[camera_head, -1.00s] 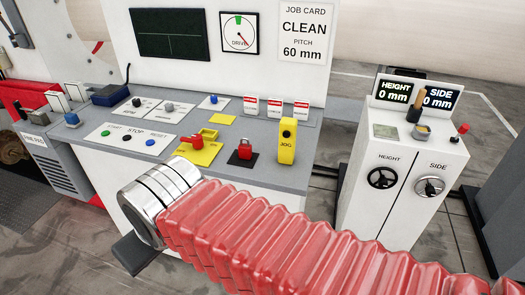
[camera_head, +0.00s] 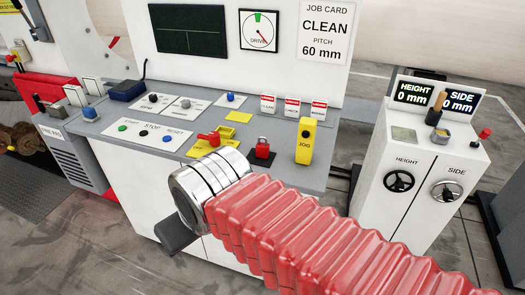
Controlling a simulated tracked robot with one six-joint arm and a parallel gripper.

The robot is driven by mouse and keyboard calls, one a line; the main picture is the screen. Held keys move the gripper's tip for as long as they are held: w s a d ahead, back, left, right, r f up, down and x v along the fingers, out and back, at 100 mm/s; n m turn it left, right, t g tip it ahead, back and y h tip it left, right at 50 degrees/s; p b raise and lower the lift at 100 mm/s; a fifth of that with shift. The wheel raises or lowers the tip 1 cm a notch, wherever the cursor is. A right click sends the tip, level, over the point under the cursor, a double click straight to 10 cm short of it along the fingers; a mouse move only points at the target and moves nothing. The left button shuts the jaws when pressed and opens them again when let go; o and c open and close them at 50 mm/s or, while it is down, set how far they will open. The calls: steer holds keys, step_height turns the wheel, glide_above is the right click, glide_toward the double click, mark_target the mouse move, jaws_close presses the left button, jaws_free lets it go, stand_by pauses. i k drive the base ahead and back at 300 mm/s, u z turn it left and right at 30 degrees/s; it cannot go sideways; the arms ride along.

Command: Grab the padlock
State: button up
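The red padlock (camera_head: 262,150) stands on a dark square patch on the grey console top, with its shackle up. It is between the yellow plate with a red rotary handle and the yellow JOG pendant. My arm, with a red ribbed sleeve and a silver ringed wrist, reaches in from the lower right. A dark part of my gripper (camera_head: 178,236) shows below the wrist, in front of the console's front edge and lower left of the padlock. The fingertips cannot be made out, so its opening is unclear.
The yellow JOG pendant (camera_head: 306,140) stands close right of the padlock. The red rotary handle (camera_head: 209,137) is close left. Buttons and small flip cards (camera_head: 293,105) lie behind. A white cabinet (camera_head: 420,185) stands to the right, across a floor gap.

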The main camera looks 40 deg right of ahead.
mark_target(261, 149)
steer(key=i, duration=1)
steer(key=u, duration=0.05)
